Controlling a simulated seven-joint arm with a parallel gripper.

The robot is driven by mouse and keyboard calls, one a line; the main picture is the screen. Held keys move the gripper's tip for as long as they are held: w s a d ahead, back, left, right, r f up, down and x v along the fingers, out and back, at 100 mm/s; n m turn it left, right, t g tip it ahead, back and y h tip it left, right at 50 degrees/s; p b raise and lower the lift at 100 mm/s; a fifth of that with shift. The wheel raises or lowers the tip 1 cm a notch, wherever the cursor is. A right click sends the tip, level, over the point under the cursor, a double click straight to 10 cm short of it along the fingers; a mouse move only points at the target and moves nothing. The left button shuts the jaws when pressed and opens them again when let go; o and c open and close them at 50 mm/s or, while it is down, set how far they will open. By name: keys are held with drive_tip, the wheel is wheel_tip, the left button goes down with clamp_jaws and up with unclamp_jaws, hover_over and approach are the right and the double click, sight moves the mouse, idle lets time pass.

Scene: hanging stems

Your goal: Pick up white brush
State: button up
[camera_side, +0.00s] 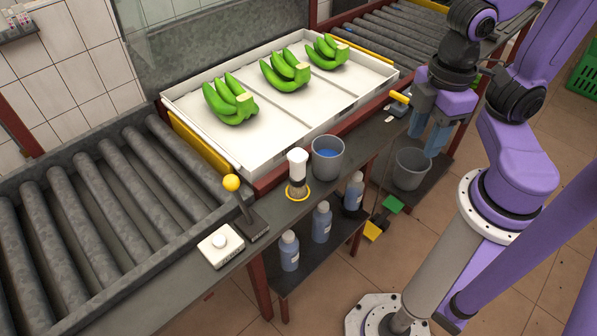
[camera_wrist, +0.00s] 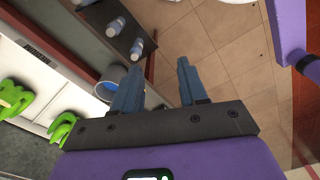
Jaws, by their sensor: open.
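The white brush (camera_side: 297,165) stands upright on the dark ledge in the side view, with its white handle up and its brown bristles down inside a yellow ring (camera_side: 297,193). It is just left of a grey cup with blue liquid (camera_side: 327,158). My gripper (camera_side: 426,145) is open and empty, to the right of the brush and well apart from it. In the wrist view my gripper's blue fingers (camera_wrist: 156,88) are spread with nothing between them. I cannot make out the brush in the wrist view.
A white tray (camera_side: 225,148) with several green banana bunches lies behind the ledge. A yellow-knobbed lever (camera_side: 231,183) and a white button box (camera_side: 220,245) are left of the brush. Blue bottles (camera_side: 321,222) stand on the lower shelf. A grey bucket (camera_side: 410,168) is below my gripper.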

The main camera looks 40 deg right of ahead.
drive_tip(key=shift+o, duration=0.3)
drive_tip(key=o, duration=0.5)
drive_tip(key=shift+c, duration=0.2)
drive_tip(key=n, duration=0.5)
approach(299, 153)
wheel_tip(299, 153, down, 9)
drive_tip(key=shift+w+a+f, duration=0.1)
drive_tip(key=shift+a+f, duration=0.05)
drive_tip(key=shift+f, duration=0.1)
drive_tip(key=shift+a+f, duration=0.2)
drive_tip(key=shift+f, duration=2.5)
